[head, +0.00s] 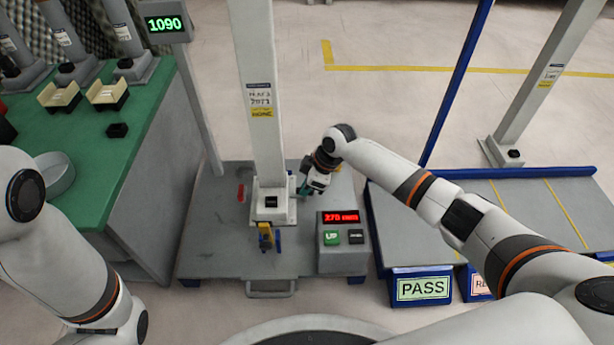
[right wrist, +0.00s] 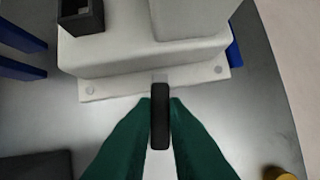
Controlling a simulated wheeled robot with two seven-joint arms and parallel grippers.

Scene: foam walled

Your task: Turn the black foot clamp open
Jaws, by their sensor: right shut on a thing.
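The black foot clamp shows in the right wrist view as a narrow upright black bar (right wrist: 160,118) beside the foot of the white column base (right wrist: 150,62). My right gripper (right wrist: 160,112) has its green fingers closed on both sides of this bar. In the head view my right gripper (head: 303,188) reaches down at the right side of the white column base (head: 283,213); there the clamp is hidden by the gripper. My left arm shows at the left edge of the head view, but its gripper is out of view.
A control box (head: 345,262) with a red display and UP button stands right of the base. A yellow-and-blue part (head: 266,237) sits at its front, a red part (head: 240,193) at its left. A green bench (head: 100,165) stands left; PASS-labelled grey lanes (head: 410,250) lie right.

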